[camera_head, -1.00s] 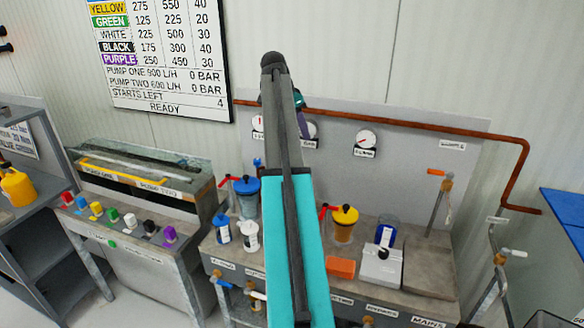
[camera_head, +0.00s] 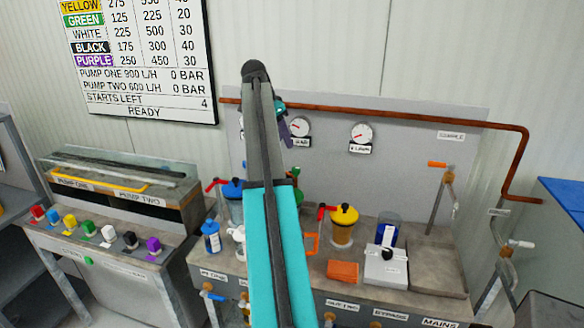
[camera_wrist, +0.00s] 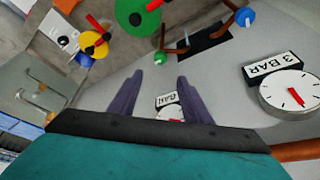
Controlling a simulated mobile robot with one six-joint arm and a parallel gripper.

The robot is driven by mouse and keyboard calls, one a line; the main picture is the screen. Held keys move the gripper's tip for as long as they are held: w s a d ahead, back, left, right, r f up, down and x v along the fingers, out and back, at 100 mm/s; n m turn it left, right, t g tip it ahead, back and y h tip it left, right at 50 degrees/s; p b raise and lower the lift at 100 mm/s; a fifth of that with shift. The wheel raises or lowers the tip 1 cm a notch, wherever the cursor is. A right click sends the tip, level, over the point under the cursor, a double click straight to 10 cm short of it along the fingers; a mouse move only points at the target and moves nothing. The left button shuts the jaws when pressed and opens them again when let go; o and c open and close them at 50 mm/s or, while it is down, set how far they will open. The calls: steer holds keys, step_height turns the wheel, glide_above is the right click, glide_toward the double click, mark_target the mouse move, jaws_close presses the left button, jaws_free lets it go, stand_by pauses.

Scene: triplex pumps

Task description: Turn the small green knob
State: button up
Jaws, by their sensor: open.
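Green parts show in several places. A green knob (camera_head: 89,228) stands in a row of coloured knobs on the left bench, with a smaller green piece (camera_head: 88,261) on that bench's front. A green lid (camera_wrist: 138,16) with a red handle shows at the top of the wrist view, beyond my fingers. I cannot tell for certain which is the small green knob. My gripper (camera_wrist: 160,80) is open and empty, its two purple fingers apart. In the head view my gripper (camera_head: 284,128) is partly hidden behind my arm, in front of the grey gauge panel, away from the left bench.
Two gauges (camera_head: 300,128) (camera_head: 360,133) and a copper pipe (camera_head: 420,120) are on the panel near my gripper. A yellow-lidded pot (camera_head: 343,216), an orange block (camera_head: 342,271) and a white box (camera_head: 386,268) stand on the bench below. My arm hides the bench's middle.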

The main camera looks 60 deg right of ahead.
mark_target(296, 168)
steer(key=shift+w, duration=0.1)
steer(key=shift+p+x, duration=1.7)
steer(key=shift+x, duration=5.15)
steer(key=shift+f, duration=0.1)
steer(key=shift+c, duration=0.4)
steer(key=c, duration=0.9)
steer(key=shift+c, duration=0.2)
